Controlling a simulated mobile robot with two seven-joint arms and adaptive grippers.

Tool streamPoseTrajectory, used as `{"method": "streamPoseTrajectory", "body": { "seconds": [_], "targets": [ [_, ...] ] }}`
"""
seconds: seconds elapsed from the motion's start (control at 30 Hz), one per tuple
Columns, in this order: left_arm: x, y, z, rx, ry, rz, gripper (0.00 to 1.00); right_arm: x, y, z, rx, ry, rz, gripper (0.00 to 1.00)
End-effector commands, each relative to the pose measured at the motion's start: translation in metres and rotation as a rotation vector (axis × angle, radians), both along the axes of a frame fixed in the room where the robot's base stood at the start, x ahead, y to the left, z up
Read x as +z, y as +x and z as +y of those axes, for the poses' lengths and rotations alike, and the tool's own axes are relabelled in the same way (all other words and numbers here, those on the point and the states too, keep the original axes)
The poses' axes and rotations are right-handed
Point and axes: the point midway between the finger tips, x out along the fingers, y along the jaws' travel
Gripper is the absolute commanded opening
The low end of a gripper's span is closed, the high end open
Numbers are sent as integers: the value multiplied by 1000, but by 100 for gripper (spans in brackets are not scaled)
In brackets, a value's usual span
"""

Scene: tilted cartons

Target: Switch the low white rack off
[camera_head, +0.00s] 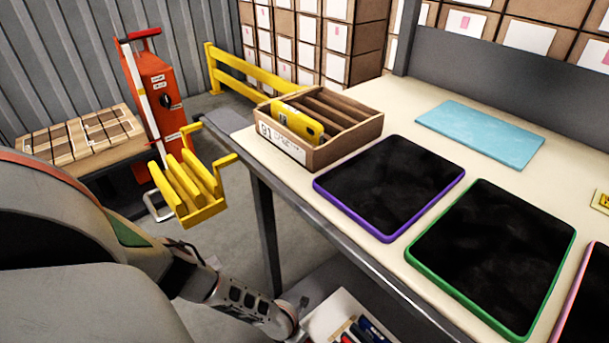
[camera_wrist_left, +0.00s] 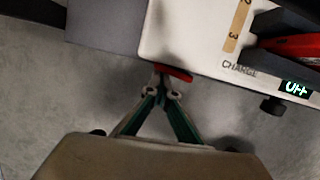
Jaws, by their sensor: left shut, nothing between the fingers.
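The low white rack (camera_head: 322,318) shows at the bottom of the head view, beside the table leg, with red and blue items in it. In the left wrist view the rack (camera_wrist_left: 190,38) carries the word CHARGE, numbers on a tan strip, and a small lit display (camera_wrist_left: 296,88) that seems to read OFF. A red switch-like part (camera_wrist_left: 178,73) sits at the rack's edge. My left gripper (camera_wrist_left: 161,70) is shut and empty, its tips at this red part; I cannot tell whether they touch. In the head view my left arm reaches down near the rack, fingers not clear.
The table above holds a divided carton (camera_head: 335,150) with a yellow device, a purple-edged tablet (camera_head: 390,185), a green-edged tablet (camera_head: 490,255) and a blue mat (camera_head: 480,135). A yellow rack (camera_head: 190,185) hangs at the table's left end. Grey floor is open left of the table leg.

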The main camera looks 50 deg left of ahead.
Motion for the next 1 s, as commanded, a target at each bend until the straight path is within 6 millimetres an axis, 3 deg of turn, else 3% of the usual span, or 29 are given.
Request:
{"method": "streamPoseTrajectory", "body": {
  "seconds": [0.6, 1.0],
  "targets": [
    [3, -1, -19, 0, -7, -7, 0, 12, 7, 0, 0, 3, -27, 40],
    [2, -3, -18, 0, -4, -4, 0, 9, 5, 0, 0, 1, -19, 40]
  ]
}}
